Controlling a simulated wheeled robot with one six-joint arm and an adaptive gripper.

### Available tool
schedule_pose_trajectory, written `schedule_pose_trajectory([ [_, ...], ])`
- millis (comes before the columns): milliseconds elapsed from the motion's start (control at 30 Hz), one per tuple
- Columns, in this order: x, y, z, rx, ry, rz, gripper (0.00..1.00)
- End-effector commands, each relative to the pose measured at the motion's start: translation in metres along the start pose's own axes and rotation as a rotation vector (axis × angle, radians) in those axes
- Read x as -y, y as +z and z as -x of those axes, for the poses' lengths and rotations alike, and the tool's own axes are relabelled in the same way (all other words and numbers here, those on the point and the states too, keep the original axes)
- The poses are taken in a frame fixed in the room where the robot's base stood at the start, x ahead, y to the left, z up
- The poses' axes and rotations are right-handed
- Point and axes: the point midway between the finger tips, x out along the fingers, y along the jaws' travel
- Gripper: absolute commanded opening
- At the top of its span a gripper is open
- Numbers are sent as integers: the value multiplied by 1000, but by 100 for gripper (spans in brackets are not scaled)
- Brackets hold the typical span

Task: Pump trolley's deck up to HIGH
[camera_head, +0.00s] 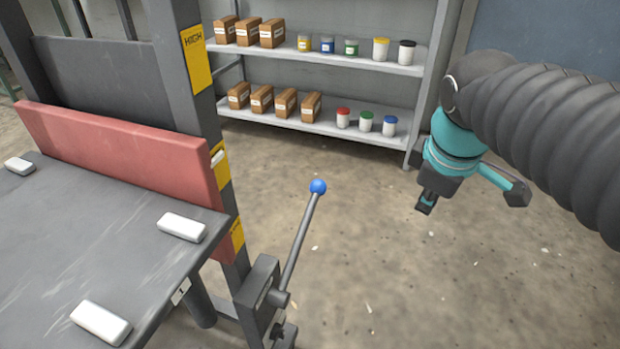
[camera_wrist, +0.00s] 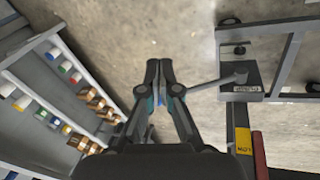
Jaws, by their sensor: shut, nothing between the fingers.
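The trolley's dark deck (camera_head: 75,255) fills the lower left of the head view. Its post carries a yellow HIGH label (camera_head: 196,58) at the top, with two more yellow labels below. A white pointer (camera_head: 217,158) beside the red panel is near the middle label, well below HIGH. The pump lever (camera_head: 300,238) stands tilted up from its grey pump block (camera_head: 258,295) and ends in a blue knob (camera_head: 318,187). My gripper (camera_head: 425,207) is shut and empty, right of the knob. In the wrist view the lever (camera_wrist: 208,85) reaches toward my gripper (camera_wrist: 159,66); its knob is partly hidden by a finger.
A red panel (camera_head: 120,150) stands behind the deck, and several white pads (camera_head: 182,227) lie on it. A shelf unit (camera_head: 320,60) with boxes and jars stands at the back. The floor (camera_head: 400,290) right of the lever is clear. A LOW label (camera_wrist: 243,143) shows in the wrist view.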

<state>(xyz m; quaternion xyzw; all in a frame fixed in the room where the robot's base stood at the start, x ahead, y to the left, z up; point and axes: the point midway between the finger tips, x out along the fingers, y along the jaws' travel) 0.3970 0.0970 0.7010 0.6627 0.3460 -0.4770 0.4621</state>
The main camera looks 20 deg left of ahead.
Motion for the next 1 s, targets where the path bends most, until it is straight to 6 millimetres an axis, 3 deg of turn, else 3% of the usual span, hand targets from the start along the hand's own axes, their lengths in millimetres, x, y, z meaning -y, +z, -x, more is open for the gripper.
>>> schedule_pose_trajectory([
  [33,-7,-25,1,11,-21,152,0],
  [233,-16,-113,0,44,-89,759,0],
  [400,-6,-185,-7,62,-147,1232,0],
  [500,4,-217,-12,67,-175,1446,0],
  [700,18,-251,-17,72,-207,1684,0],
  [1000,20,-255,-18,72,-212,1721,0],
])
